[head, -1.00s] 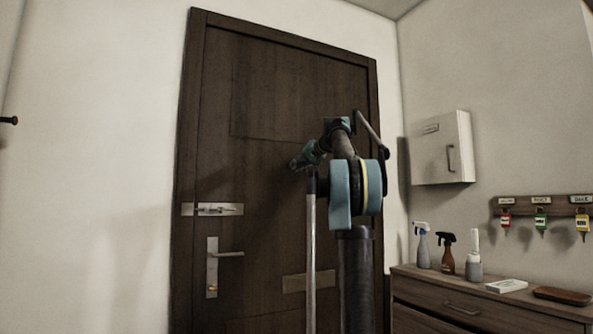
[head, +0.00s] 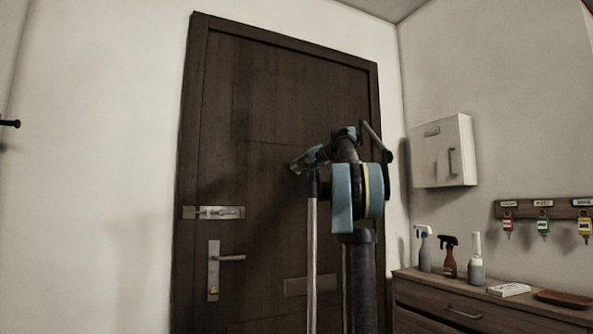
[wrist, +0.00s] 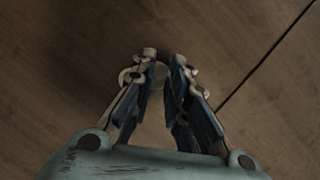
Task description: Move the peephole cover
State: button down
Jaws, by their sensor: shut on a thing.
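The peephole cover (wrist: 128,76) is a small pale round piece on the brown door, seen in the wrist view between and behind my fingertips. My gripper (wrist: 163,62) is at the door face with its fingers close together around part of the cover, shut on it. The fingers hide much of the cover. In the head view my gripper (head: 297,168) reaches the dark door (head: 270,110) at its middle height, and the cover cannot be made out there.
A door latch (head: 213,212) and a lever handle (head: 228,258) are at the door's left. A mail slot (head: 298,286) sits low. At right are a wall cabinet (head: 442,150), spray bottles (head: 449,257) on a dresser (head: 440,300), and a key rack (head: 560,209).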

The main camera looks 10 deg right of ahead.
jog(key=shift+w+d, duration=0.1)
jog(key=shift+d, duration=0.1)
jog(key=c, duration=1.6)
grip_release()
jog(key=shift+d, duration=0.1)
jog(key=shift+o, duration=0.3)
jog(key=v, duration=1.1)
jog(key=shift+s+d, duration=0.15)
jog(key=shift+s, duration=0.25)
